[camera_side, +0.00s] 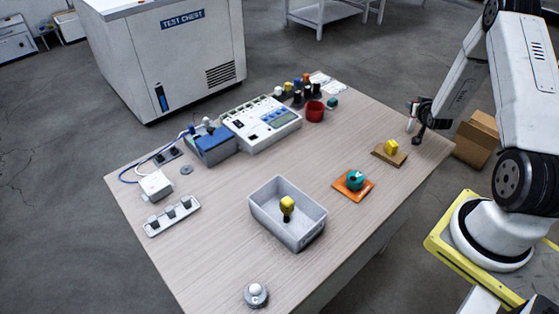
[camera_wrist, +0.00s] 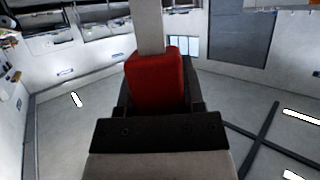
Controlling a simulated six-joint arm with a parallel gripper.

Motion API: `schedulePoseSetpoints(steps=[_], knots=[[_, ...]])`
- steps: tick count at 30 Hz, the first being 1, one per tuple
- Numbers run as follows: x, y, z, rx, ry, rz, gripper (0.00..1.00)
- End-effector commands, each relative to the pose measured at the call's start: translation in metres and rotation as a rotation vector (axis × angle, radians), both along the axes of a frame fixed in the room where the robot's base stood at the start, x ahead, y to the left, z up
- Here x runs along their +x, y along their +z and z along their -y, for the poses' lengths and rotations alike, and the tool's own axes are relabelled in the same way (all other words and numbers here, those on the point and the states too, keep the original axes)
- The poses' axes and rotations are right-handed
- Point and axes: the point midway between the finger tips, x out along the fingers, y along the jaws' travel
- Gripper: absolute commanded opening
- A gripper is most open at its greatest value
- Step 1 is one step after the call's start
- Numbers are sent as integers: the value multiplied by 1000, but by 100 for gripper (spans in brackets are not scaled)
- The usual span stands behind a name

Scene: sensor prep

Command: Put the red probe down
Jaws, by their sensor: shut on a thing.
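The red probe (camera_wrist: 155,82) fills the middle of the wrist view, a red block-shaped body with a pale grey stem running up out of the picture. My gripper (camera_wrist: 158,100) is shut on the red body, its dark jaws around it. In the side view my gripper (camera_side: 418,112) is at the table's far right corner, with the pale stem hanging down from it. The red body is too small there to make out well. I cannot tell whether the stem's tip touches the table.
A grey bin (camera_side: 262,218) holds a yellow-topped thing. An orange mat (camera_side: 366,190) bears a teal piece, and a brown board (camera_side: 376,152) bears a yellow block. A red cup (camera_side: 315,112) stands near the meter box (camera_side: 245,135). The tabletop (camera_side: 350,130) between cup and board is clear.

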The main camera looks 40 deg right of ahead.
Motion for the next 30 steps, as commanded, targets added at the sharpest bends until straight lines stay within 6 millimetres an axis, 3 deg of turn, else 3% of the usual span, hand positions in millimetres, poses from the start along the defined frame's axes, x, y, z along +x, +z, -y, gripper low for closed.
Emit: schedulePoseSetpoints(steps=[1,2,3,5,20,30], knots=[[0,-1,0,-1,0,1,0],[0,-1,0,0,0,0,56],[0,-1,0,0,0,0,68],[0,-1,0,0,0,0,84],[0,3,0,1,0,-1,84],[-19,14,-18,0,-1,0,84]])
